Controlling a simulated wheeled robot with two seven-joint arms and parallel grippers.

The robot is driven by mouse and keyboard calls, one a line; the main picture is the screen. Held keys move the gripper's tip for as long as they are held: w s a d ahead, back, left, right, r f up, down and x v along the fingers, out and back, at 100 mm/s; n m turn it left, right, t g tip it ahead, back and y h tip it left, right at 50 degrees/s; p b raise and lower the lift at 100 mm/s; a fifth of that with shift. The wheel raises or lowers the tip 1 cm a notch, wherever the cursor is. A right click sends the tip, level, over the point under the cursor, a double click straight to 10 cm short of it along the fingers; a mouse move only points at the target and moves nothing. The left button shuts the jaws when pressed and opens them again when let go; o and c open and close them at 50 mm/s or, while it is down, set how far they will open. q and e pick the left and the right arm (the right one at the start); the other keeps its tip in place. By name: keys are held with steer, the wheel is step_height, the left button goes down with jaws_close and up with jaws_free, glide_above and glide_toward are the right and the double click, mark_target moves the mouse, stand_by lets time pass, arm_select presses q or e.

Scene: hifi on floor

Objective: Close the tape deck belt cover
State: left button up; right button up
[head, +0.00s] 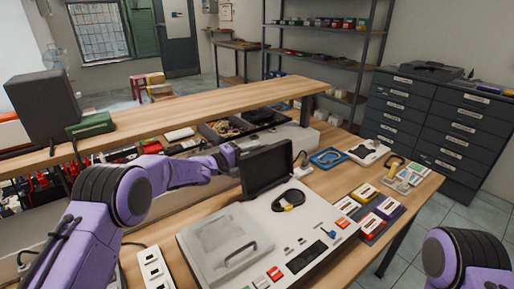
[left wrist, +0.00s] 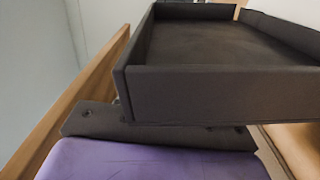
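The tape deck (head: 285,238) lies on the wooden workbench, a pale unit with a grey lid and handle on its left part. Its dark belt cover (head: 267,169) stands raised at the back, open, with its hollow side facing forward. My left gripper (head: 232,157) is at the cover's upper left edge; I cannot tell if they touch. In the left wrist view the cover (left wrist: 215,95) fills the upper right, close above my purple gripper body. The fingers are not clear there. A black loop with a yellow part (head: 289,200) lies on the deck below the cover. My right gripper is out of view.
Several cassettes (head: 368,212) lie right of the deck. A blue tray (head: 327,158) and a white device (head: 368,152) are behind it. A raised wooden shelf (head: 190,110) runs behind my left arm. A white power strip (head: 153,270) is at the front left.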

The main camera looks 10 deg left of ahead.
mark_target(266, 150)
arm_select(q)
steer(key=shift+x, duration=1.1)
jaws_close()
steer(key=s+d+m+p, duration=0.1)
steer(key=s+d+r+m+p, duration=0.1)
steer(key=s+d+m+p, duration=0.1)
steer(key=s, duration=0.1)
steer(key=shift+d+r, duration=0.3)
steer(key=shift+d, duration=0.05)
steer(key=shift+s+d+m, duration=1.1)
steer(key=shift+d+m, duration=0.05)
steer(key=shift+m, duration=0.25)
